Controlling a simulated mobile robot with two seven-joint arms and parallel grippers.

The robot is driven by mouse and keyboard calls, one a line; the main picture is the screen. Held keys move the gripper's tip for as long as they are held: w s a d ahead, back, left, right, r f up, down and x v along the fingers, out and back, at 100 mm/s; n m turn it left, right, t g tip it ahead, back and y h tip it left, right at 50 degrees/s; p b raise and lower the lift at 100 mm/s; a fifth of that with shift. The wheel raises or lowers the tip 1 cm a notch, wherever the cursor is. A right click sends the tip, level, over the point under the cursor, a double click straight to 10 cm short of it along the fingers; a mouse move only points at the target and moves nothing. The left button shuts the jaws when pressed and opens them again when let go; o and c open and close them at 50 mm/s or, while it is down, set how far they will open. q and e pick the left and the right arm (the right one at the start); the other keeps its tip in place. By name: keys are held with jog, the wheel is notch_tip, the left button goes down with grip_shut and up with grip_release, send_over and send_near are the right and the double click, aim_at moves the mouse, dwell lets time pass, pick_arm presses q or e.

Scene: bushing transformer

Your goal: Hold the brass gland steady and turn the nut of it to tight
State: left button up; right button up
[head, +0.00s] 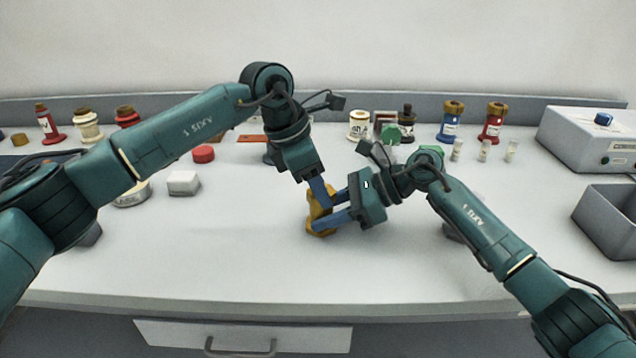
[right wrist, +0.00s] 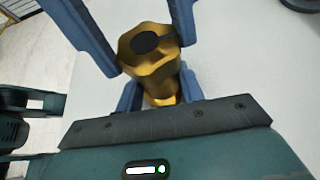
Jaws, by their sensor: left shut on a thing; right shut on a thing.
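The brass gland (head: 321,231) is at the front middle of the bench, partly hidden by fingers. In the right wrist view, its six-sided upper part, which looks like the nut (right wrist: 133,62), has a dark round opening, with narrower brass body (right wrist: 160,86) below. My left gripper (head: 322,204) reaches down from behind. Its blue fingers are shut on either side of the nut. My right gripper (head: 325,213) comes from the right, its fingers shut around the gland's lower body. I cannot tell whether the gland touches the bench. How tight the nut is does not show.
A white block (head: 183,183) and a red round piece (head: 203,153) lie left. Several bushings and bottles line the back, including a blue one (head: 451,124). A grey box (head: 590,140) and a grey bin (head: 608,222) stand right. The bench front (head: 230,275) is clear.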

jog(key=shift+d+f, duration=0.1)
jog(key=shift+f, duration=0.15)
pick_arm(q)
jog(key=o, duration=1)
jog(key=v, duration=1.2)
jog(key=shift+s, duration=0.1)
pick_arm(e)
jog(key=o, duration=0.8)
